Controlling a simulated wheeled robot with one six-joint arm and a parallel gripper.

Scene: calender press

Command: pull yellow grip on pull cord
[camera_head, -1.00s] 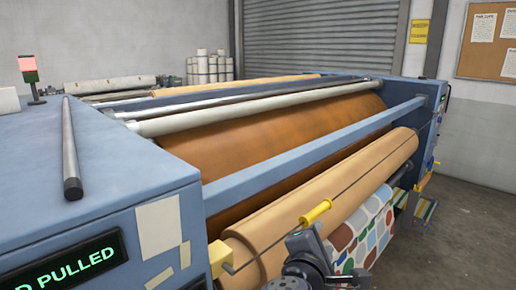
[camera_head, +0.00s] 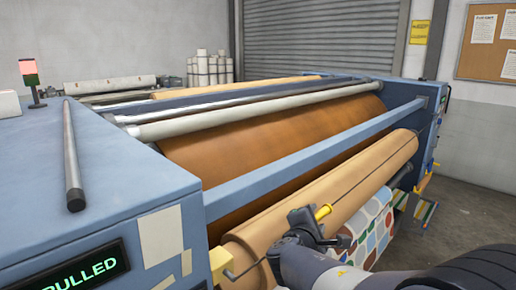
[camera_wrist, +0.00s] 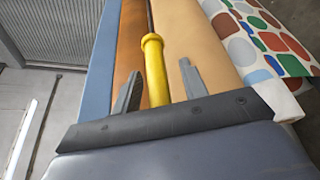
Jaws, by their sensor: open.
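The yellow grip (camera_head: 323,211) sits on a thin dark pull cord (camera_head: 362,179) that runs along the front of the tan roll. My gripper (camera_head: 312,218) is at the grip and hides part of it in the head view. In the wrist view the grip (camera_wrist: 154,70) lies between the two grey fingers of my gripper (camera_wrist: 158,78). The fingers are open, with a visible gap on the right side; the left finger is closer to the grip. Whether either finger touches it I cannot tell.
The tan roll (camera_head: 370,168) and blue crossbar (camera_head: 300,163) lie just behind the cord. Patterned fabric (camera_head: 375,230) hangs below.

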